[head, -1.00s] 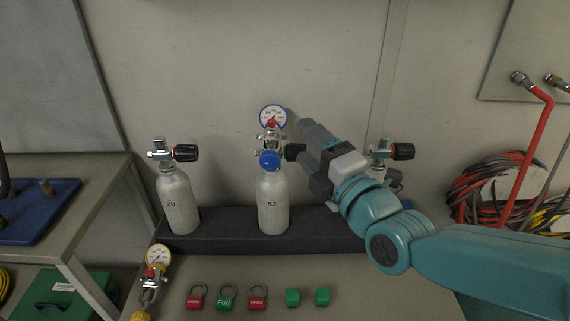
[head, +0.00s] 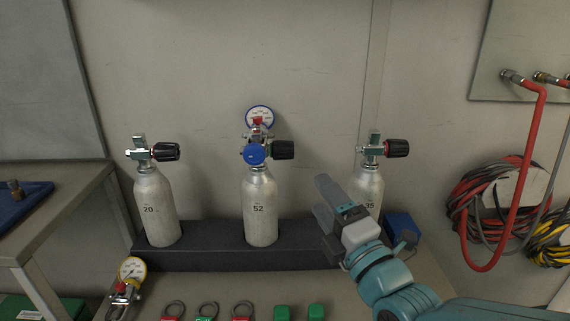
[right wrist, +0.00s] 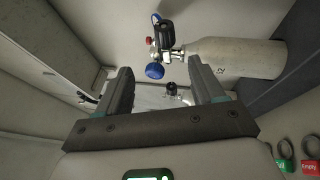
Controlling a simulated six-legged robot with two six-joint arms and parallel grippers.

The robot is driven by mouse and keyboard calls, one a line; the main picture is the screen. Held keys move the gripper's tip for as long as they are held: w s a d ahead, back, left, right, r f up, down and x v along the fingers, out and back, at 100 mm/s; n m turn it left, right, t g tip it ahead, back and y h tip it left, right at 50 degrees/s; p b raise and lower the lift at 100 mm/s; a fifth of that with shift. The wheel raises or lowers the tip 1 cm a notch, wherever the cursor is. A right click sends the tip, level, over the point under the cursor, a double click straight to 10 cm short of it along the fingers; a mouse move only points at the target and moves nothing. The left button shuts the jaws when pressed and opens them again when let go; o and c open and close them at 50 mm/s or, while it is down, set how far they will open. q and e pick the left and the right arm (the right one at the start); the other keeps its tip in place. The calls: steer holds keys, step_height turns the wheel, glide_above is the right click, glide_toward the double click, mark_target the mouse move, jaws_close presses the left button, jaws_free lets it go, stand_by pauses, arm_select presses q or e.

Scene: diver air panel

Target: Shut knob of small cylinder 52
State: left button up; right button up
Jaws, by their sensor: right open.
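Small cylinder 52 (head: 260,210) stands upright in the middle of a dark rack. Its black knob (head: 283,150) points right from the valve; a gauge with a blue rim (head: 260,118) and a blue round handle (head: 254,154) are fitted there. My right gripper (head: 322,201) is open and empty, right of cylinder 52 and below its knob, apart from it, partly in front of cylinder 35. In the right wrist view, cylinder 52 (right wrist: 240,58) lies sideways beyond the open fingers (right wrist: 160,85), with the black knob (right wrist: 166,33) showing. My left gripper is out of view.
Cylinder 20 (head: 155,210) stands left and cylinder 35 (head: 366,185) right in the rack (head: 200,257). Hoses (head: 495,205) hang at right.

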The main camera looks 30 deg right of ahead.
mark_target(291, 150)
steer(key=p+x, duration=0.1)
steer(key=x, duration=0.4)
steer(key=p+x, duration=0.1)
steer(key=x, duration=0.4)
steer(key=d+p+x, duration=0.1)
steer(key=x, duration=0.5)
steer(key=shift+d+f+p, duration=0.1)
steer(key=shift+f+p, duration=0.2)
steer(key=shift+f, duration=0.05)
steer(key=c, duration=1)
